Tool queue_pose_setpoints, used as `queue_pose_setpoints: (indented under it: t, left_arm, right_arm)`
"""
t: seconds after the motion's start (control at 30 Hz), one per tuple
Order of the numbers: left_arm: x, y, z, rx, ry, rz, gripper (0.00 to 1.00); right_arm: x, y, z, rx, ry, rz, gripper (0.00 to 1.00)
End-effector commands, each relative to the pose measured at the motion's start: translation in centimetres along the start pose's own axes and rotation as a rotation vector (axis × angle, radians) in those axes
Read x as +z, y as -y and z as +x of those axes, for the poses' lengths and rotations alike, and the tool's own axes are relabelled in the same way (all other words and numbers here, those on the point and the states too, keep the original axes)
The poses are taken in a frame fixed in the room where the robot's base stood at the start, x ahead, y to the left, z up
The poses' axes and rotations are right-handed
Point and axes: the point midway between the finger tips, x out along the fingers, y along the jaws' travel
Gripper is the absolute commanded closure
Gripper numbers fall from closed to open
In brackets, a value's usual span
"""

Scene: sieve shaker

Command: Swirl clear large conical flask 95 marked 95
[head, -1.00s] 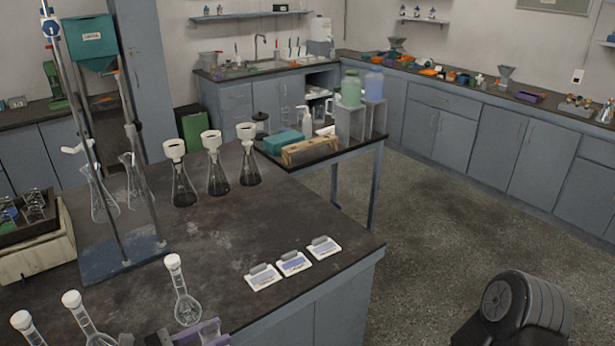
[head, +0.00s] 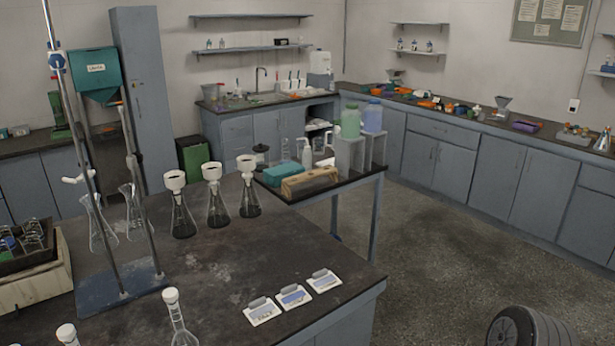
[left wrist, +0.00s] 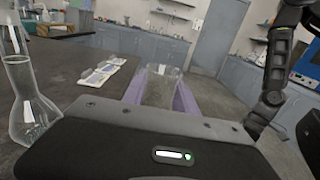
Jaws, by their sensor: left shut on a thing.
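In the left wrist view my left gripper (left wrist: 160,95) has its purple fingers closed on a clear glass vessel (left wrist: 162,84). Only its upper part shows above the gripper body; the rest is hidden, and no 95 marking can be read. In the head view neither gripper shows. Three flasks with white tops stand at the bench's back: left (head: 181,218), middle (head: 217,210) and right (head: 248,202). Two clear conical flasks, left (head: 101,228) and right (head: 134,218), are at the metal stand. My right gripper is not seen.
A white-stoppered flask (head: 178,325) stands at the bench front; a clear flask (left wrist: 30,100) is close left of my left gripper. Three label cards (head: 292,297) lie near the bench's right edge. The dark bench (head: 220,268) is bare between cards and stand (head: 120,290).

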Motion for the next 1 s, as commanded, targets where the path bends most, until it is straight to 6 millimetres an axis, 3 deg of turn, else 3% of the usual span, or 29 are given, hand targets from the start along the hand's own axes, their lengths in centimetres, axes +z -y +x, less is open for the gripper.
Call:
queue_pose_setpoints:
  t: [0.03,0.2,1.0]
  left_arm:
    - [1.1,0.0,0.0,-0.001,0.001,0.0,1.0]
    - [2.2,0.0,0.0,-0.001,0.001,0.0,1.0]
    - [2.2,0.0,0.0,0.0,0.001,0.0,1.0]
  right_arm:
    - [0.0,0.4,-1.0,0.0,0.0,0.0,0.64]
    - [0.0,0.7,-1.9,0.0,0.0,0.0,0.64]
    - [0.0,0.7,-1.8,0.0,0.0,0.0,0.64]
